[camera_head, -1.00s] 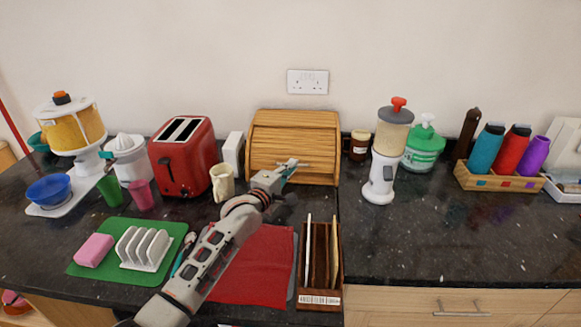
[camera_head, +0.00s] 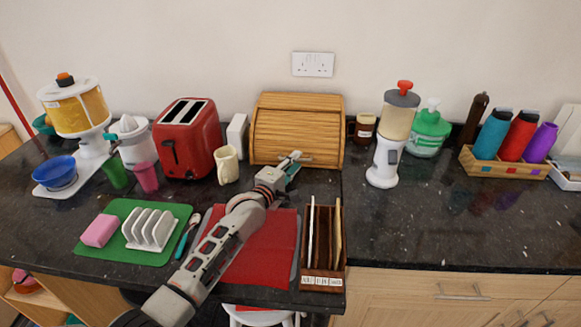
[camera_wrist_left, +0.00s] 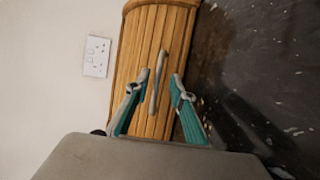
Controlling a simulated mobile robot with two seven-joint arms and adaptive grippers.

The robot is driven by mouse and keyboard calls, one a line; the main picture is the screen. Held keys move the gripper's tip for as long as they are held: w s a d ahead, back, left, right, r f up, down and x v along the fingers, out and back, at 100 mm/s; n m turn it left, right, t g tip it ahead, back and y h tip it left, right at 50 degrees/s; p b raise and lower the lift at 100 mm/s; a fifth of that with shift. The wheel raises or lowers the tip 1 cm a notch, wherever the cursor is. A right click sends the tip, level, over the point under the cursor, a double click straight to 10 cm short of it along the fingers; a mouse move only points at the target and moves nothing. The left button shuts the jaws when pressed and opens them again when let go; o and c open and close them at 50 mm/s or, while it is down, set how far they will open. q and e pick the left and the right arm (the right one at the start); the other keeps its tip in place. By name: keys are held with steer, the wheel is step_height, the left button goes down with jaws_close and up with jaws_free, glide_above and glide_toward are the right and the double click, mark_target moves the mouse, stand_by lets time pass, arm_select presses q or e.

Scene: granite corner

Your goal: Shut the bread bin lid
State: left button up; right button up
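The wooden bread bin (camera_head: 272,112) stands against the wall at the back of the counter. Its slatted roll lid (camera_head: 298,130) covers the front, with no opening visible. The thin lid handle (camera_wrist_left: 154,98) sits low on the front. My left gripper (camera_head: 295,157) is at the handle, its arm reaching in from below. In the left wrist view my left gripper (camera_wrist_left: 161,78) has its two teal fingers apart, with the handle between the tips. The wrist housing hides part of the bin there. My right gripper does not show.
A red toaster (camera_head: 187,140), cream mug (camera_head: 227,165) and white box (camera_head: 237,136) stand left of the bin. A brown jar (camera_head: 365,127) and white grinder (camera_head: 384,160) stand to its right. A wooden rack (camera_head: 325,255) is in front. The right counter front is clear.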

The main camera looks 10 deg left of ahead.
arm_select(q)
steer(key=v, duration=1.2)
steer(key=shift+f, duration=0.1)
